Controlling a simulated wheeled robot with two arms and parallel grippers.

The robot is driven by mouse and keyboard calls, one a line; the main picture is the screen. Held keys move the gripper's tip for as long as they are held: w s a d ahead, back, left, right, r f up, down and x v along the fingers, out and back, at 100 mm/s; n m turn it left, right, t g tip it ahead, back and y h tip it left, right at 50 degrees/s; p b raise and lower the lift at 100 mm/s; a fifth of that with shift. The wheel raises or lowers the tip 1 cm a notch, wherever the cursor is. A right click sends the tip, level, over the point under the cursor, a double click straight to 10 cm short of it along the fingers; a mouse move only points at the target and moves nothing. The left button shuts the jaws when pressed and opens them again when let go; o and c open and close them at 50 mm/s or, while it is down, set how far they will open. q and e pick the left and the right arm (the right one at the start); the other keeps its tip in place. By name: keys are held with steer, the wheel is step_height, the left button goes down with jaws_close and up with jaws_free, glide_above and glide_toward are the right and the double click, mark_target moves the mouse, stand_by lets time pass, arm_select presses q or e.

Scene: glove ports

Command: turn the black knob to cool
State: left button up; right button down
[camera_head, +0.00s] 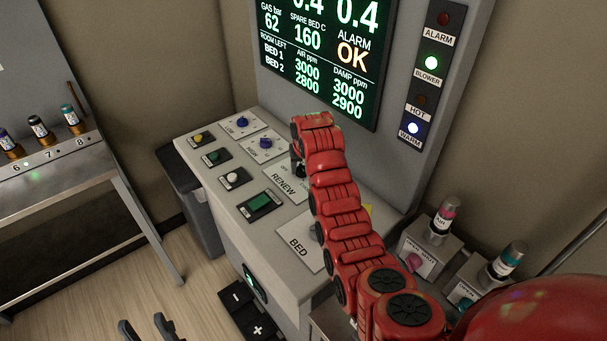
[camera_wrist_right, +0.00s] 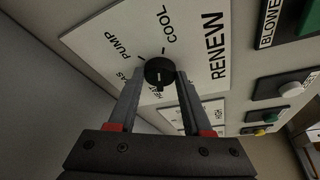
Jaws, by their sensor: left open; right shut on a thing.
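The black knob (camera_wrist_right: 159,71) sits on the white RENEW plate (camera_wrist_right: 195,40) in the right wrist view, with words around it including PUMP and COOL. COOL is printed on the far right side of the knob. A small pale mark shows on the knob's near part; I cannot tell its exact setting. My right gripper (camera_wrist_right: 158,80) is shut on the knob, one finger on each side. In the head view the right gripper (camera_head: 299,168) reaches the RENEW plate (camera_head: 284,184) and mostly hides the knob. My left gripper (camera_head: 147,328) is open and empty at the bottom, low over the floor.
The console (camera_head: 208,172) carries blue knobs, buttons and a green BLOWER button (camera_head: 260,203). A screen (camera_head: 322,60) above reads OK; the BLOWER lamp (camera_head: 431,62) and WARM lamp (camera_head: 413,128) are lit. A bench with vials (camera_head: 38,127) stands left. Capped vials stand right.

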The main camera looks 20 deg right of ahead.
steer(key=shift+a+f+m+h+b, duration=0.15)
steer(key=shift+m+h+b, duration=0.15)
steer(key=shift+m+b, duration=0.65)
steer(key=c, duration=0.8)
jaws_free()
steer(key=o, duration=0.5)
steer(key=shift+w, duration=0.1)
